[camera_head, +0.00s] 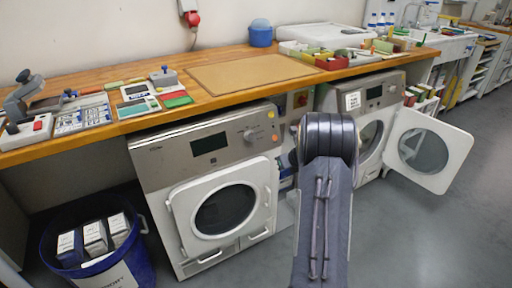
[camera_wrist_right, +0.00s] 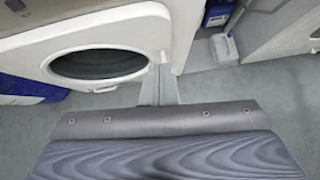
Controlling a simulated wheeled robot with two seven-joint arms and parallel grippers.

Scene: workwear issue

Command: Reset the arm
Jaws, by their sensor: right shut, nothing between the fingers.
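My right arm (camera_head: 325,190) reaches up from the bottom of the head view, right of centre. Its dark rounded joint is in front of the gap between two washing machines. The hand beyond that joint is hidden in the head view. In the right wrist view my right gripper (camera_wrist_right: 158,85) shows as two grey fingers pressed together, shut and empty. They are in front of a white machine front with a round door window (camera_wrist_right: 100,62), with grey floor beyond. My left gripper is in neither view.
The left washing machine (camera_head: 208,146) has its door shut; the right machine's door (camera_head: 430,150) stands open. A blue bin (camera_head: 135,262) with boxes is at lower left. A wooden counter (camera_head: 225,104) above holds tools, trays and a brown mat. Floor at right is clear.

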